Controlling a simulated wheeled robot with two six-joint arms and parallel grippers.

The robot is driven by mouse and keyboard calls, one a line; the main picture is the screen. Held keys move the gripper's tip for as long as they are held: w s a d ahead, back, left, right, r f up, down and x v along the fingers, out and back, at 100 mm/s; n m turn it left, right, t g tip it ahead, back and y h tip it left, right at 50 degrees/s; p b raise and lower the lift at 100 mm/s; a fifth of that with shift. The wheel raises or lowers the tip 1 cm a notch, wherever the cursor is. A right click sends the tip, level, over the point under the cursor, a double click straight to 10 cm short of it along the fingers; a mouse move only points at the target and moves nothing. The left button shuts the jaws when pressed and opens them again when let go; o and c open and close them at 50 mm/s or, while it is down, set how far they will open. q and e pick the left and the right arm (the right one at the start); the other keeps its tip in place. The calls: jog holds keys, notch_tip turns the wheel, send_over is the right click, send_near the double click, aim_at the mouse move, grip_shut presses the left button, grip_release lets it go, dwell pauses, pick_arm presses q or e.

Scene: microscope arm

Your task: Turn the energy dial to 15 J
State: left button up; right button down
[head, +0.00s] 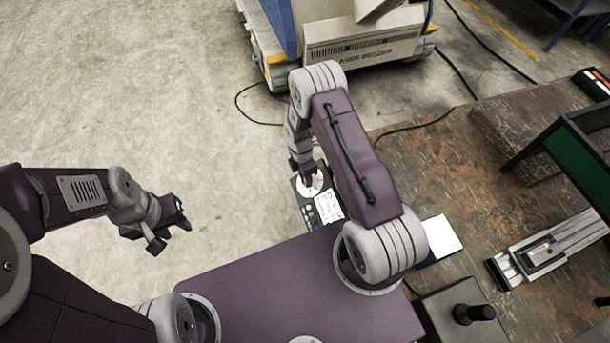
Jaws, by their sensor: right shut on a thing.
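The energy dial (309,186) is a pale round disc at the far end of a small dark control box (307,211). The box also bears a white printed panel (328,207) and several small buttons. My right gripper (309,182) reaches down onto the dial from above and is shut on it. The fingers and wrist cover part of the dial, and its marks are too small to read. My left gripper (171,232) is open and empty, over bare floor to the left and well apart from the box.
A brown table (440,180) fills the right side, with a linear rail (550,252), a green-panelled frame (575,150) and a blue-edged white block (438,240). A laser machine (365,45) stands on the floor at the back. Black cables cross the floor and table. The left floor is clear.

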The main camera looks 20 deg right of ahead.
jog(key=shift+m+t, duration=0.4)
jog(key=m+t+b, duration=0.1)
jog(key=b, duration=0.3)
jog(key=m+b, duration=0.1)
jog(key=b, duration=0.4)
jog(key=m+t+b, duration=0.1)
jog(key=m+b, duration=0.1)
jog(key=b, duration=0.3)
jog(key=shift+s+f+t, duration=0.25)
jog(key=shift+f+t, duration=0.05)
jog(key=shift+f, duration=0.05)
jog(key=shift+r+m+h+b, duration=0.3)
jog(key=shift+r+b, duration=0.05)
jog(key=shift+b, duration=0.35)
jog(key=c, duration=1.1)
grip_release()
jog(key=p+v, duration=0.5)
jog(key=v, duration=0.4)
jog(key=shift+s, duration=0.15)
